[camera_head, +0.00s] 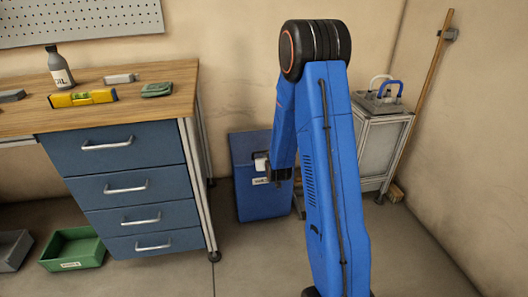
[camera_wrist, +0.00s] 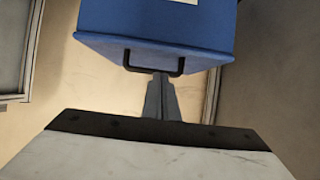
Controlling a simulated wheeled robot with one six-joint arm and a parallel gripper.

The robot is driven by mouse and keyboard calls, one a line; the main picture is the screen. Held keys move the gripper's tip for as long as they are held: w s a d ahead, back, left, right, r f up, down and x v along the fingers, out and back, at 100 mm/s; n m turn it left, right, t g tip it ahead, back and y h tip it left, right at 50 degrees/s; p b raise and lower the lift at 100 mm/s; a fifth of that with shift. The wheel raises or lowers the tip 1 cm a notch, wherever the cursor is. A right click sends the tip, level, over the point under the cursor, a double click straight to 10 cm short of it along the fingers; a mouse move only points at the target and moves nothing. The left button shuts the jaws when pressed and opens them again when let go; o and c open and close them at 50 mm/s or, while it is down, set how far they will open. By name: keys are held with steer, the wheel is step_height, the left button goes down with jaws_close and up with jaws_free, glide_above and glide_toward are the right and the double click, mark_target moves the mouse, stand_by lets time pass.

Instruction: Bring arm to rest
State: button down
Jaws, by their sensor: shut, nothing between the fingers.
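My blue arm (camera_head: 326,160) is folded, with its black elbow (camera_head: 315,48) high and the forearm hanging down behind the upper arm. My gripper shows in the wrist view (camera_wrist: 160,76), with its fingers together and nothing between them. In the head view the gripper is mostly hidden, and only the wrist end shows in front of the blue bin. The blue bin (camera_head: 252,205) stands on the floor between workbench and cart. The wrist view also shows a blue box (camera_wrist: 155,22) with a black handle beyond my fingertips; I cannot tell whether they touch.
A workbench with blue drawers (camera_head: 130,190) stands left, bearing a yellow level (camera_head: 83,98), a bottle (camera_head: 60,70) and a green cloth-like item (camera_head: 157,90). A green crate (camera_head: 73,250) is on the floor. A cart (camera_head: 382,150) and a pole (camera_head: 428,85) stand right.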

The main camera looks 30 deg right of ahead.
steer(key=shift+s+a+f, duration=0.2)
steer(key=shift+s+f, duration=0.2)
steer(key=shift+s, duration=0.2)
steer(key=shift+s+a+f, duration=0.15)
steer(key=shift+s+f, duration=0.2)
steer(key=shift+s, duration=0.25)
steer(key=shift+r, duration=0.1)
steer(key=s+a+r+n+g+y, duration=0.1)
steer(key=s+a+r+g, duration=0.1)
steer(key=s+a+r, duration=0.55)
steer(key=s+a+r+n+g+y, duration=0.15)
steer(key=s+a+r, duration=0.25)
steer(key=s+r, duration=0.5)
steer(key=s+a+r+g, duration=0.1)
steer(key=s+r, duration=0.1)
steer(key=s, duration=0.7)
steer(key=s+a+r+g, duration=0.1)
steer(key=s+a+r, duration=0.1)
steer(key=s, duration=0.7)
steer(key=s+a+r+g+y, duration=0.1)
steer(key=s+r, duration=0.3)
steer(key=s, duration=0.5)
steer(key=shift+s+a+r+n+g, duration=0.15)
steer(key=shift+s+a+n+g, duration=0.2)
steer(key=shift+a+g, duration=0.2)
